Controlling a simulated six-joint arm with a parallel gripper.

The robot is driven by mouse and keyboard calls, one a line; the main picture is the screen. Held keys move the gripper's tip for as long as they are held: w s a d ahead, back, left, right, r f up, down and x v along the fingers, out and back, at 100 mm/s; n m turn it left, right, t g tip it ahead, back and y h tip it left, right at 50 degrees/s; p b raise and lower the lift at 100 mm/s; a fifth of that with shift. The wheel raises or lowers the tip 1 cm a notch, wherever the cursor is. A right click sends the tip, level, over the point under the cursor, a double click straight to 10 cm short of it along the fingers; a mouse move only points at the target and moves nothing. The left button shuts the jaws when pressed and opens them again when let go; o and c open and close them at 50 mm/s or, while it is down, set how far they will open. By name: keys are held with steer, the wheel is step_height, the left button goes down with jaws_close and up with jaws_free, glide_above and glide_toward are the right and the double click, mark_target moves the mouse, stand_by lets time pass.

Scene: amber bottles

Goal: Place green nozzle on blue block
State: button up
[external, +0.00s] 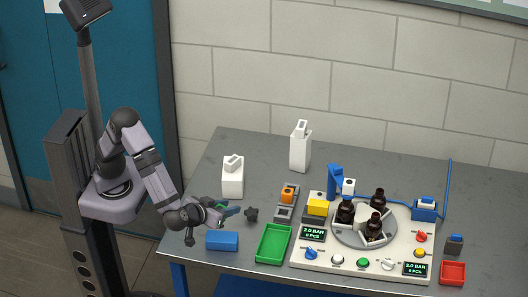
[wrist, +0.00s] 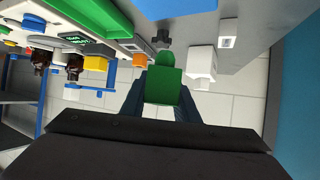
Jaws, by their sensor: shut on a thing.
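My gripper (external: 222,206) is over the left part of the table and shut on the green nozzle (external: 232,211). In the wrist view the nozzle (wrist: 166,84) sits between the two dark fingers, its rounded green end pointing away from the gripper. The blue block (external: 222,240) lies flat on the table, below the gripper in the external picture and apart from the nozzle. Its blue side also shows at the top edge of the wrist view (wrist: 180,8). Its top looks bare.
A black star-shaped knob (external: 251,213) lies just right of the nozzle. A green tray (external: 259,257) is right of the blue block. White bottles (external: 232,182) (external: 300,152) stand behind. A machine panel (external: 340,262) with amber bottles (external: 376,228) fills the right.

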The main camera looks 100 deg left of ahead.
steer(key=shift+f+p, duration=0.45)
steer(key=shift+f, duration=2.45)
steer(key=shift+f+b, duration=0.25)
steer(key=shift+b, duration=0.1)
steer(key=o, duration=1)
steer(key=shift+r, duration=0.1)
steer(key=shift+r+p, duration=0.15)
steer(key=shift+p, duration=0.15)
steer(key=shift+r, duration=0.1)
steer(key=b+v, duration=0.3)
steer(key=v, duration=0.9)
steer(key=shift+s, duration=0.1)
